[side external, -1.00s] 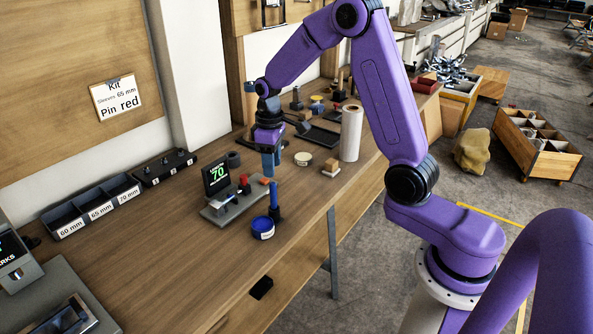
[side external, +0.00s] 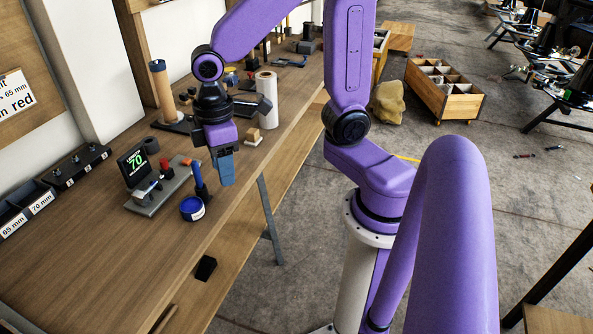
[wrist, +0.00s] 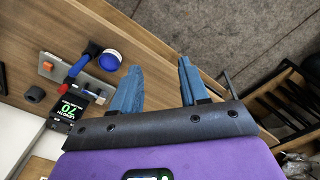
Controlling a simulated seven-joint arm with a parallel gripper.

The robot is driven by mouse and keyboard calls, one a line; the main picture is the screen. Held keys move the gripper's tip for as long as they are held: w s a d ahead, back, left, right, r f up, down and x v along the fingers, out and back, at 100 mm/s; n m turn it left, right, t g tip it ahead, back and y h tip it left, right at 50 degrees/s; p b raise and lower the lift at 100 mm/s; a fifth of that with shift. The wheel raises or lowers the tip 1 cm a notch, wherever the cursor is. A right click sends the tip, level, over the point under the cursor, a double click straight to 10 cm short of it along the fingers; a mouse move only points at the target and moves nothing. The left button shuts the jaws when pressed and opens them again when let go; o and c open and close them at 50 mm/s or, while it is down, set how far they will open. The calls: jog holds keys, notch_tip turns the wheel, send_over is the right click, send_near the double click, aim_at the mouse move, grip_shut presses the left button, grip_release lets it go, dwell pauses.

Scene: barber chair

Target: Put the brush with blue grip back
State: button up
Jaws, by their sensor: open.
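The brush with the blue grip (side external: 197,173) stands near the bench's front edge in the side view, its dark end down beside a round blue-and-white tin (side external: 192,208). In the wrist view the brush (wrist: 80,66) shows its blue grip and black end at upper left, near the tin (wrist: 109,60). My gripper (side external: 226,172) is to the right of the brush in the side view, apart from it. In the wrist view its two blue fingers are spread, with nothing between them (wrist: 158,75).
A grey plate fixture (side external: 158,191) with red and orange parts and a display (side external: 134,164) reading 70 stand left of the brush. A white roll (side external: 267,100) and a small wooden block (side external: 253,137) stand beyond my gripper. The bench's near left surface is clear.

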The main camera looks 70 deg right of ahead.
jog(key=s+d+n, duration=0.2)
jog(key=s+n, duration=0.1)
jog(key=s, duration=1.1)
jog(key=shift+s+r, duration=0.25)
jog(key=shift+r, duration=0.15)
dwell(0.4)
